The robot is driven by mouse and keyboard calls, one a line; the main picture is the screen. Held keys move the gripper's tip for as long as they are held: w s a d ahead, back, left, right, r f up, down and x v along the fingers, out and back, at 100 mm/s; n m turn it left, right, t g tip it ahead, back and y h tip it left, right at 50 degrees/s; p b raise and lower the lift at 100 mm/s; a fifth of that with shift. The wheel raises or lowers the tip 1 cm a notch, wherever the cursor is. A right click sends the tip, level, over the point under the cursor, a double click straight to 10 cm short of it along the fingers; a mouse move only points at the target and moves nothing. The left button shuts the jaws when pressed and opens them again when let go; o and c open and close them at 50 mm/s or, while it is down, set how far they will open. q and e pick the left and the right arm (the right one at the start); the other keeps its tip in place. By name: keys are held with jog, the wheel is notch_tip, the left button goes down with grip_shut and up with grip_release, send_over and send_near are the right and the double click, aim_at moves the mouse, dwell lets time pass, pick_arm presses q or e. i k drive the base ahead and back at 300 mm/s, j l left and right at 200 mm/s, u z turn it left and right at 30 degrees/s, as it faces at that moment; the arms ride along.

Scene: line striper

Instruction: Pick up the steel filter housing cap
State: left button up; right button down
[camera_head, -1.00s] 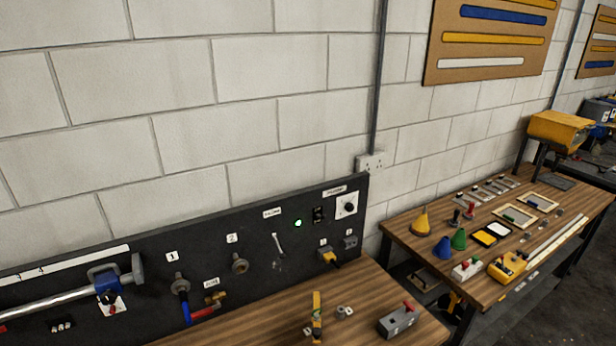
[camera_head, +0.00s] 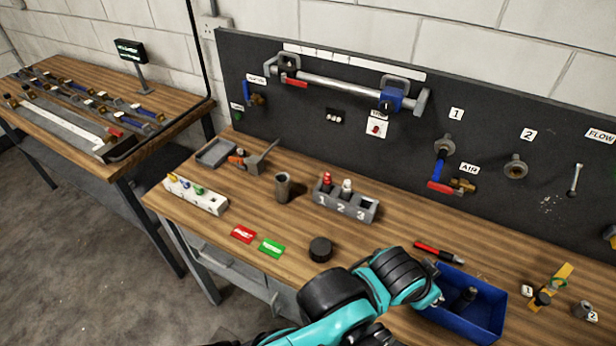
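I cannot tell for certain which thing is the steel filter housing cap. A steel-grey open cylinder (camera_head: 283,187) stands upright on the wooden bench, left of the numbered grey block. A low, dark round cap-like piece (camera_head: 320,249) lies on the bench nearer to me, right of the green tag. My teal and black arm reaches in from the bottom middle toward the blue bin (camera_head: 488,316). I see its links but no gripper fingers. A small dark piece (camera_head: 467,296) lies inside the bin. No gripper shows at the cylinder or the dark round piece.
The numbered grey block (camera_head: 346,205) holds red and white-topped items. A white block (camera_head: 196,195), a red tag (camera_head: 243,234) and a green tag (camera_head: 271,248) lie at left. A black panel (camera_head: 330,120) stands behind. A red-black pen (camera_head: 438,252) lies beside the bin.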

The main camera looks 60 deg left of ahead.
aim_at(321, 248)
jog(key=u, duration=2.35)
